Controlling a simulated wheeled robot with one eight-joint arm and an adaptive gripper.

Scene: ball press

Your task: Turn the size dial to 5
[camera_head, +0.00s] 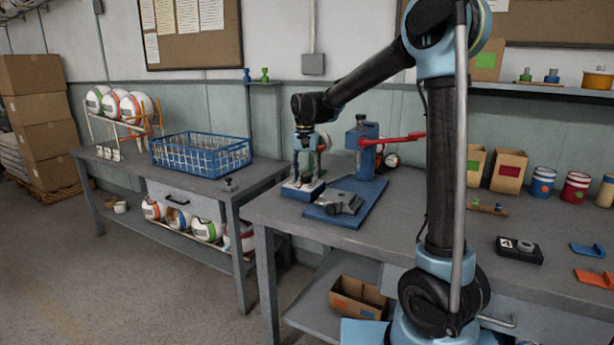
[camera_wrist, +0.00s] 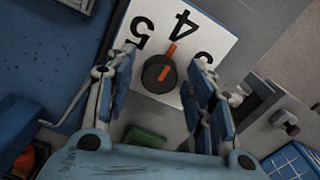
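The size dial (camera_wrist: 157,75) is a round dark knob with an orange pointer, on a white plate (camera_wrist: 205,40) printed with black numbers. The pointer is directed at the 4. The 5 lies to the left, and a partly covered number, likely 3, to the right. My gripper (camera_wrist: 160,92) is open, with one finger on each side of the knob and visible gaps between. In the head view my gripper (camera_head: 305,166) points down over the small blue-edged dial box (camera_head: 302,193), hiding most of the dial.
The blue press (camera_head: 362,140) with a red lever (camera_head: 400,139) stands right of my gripper. Its blue base (camera_head: 322,212) carries a grey metal part (camera_head: 343,203). A blue wire basket (camera_head: 200,153) is on the left table.

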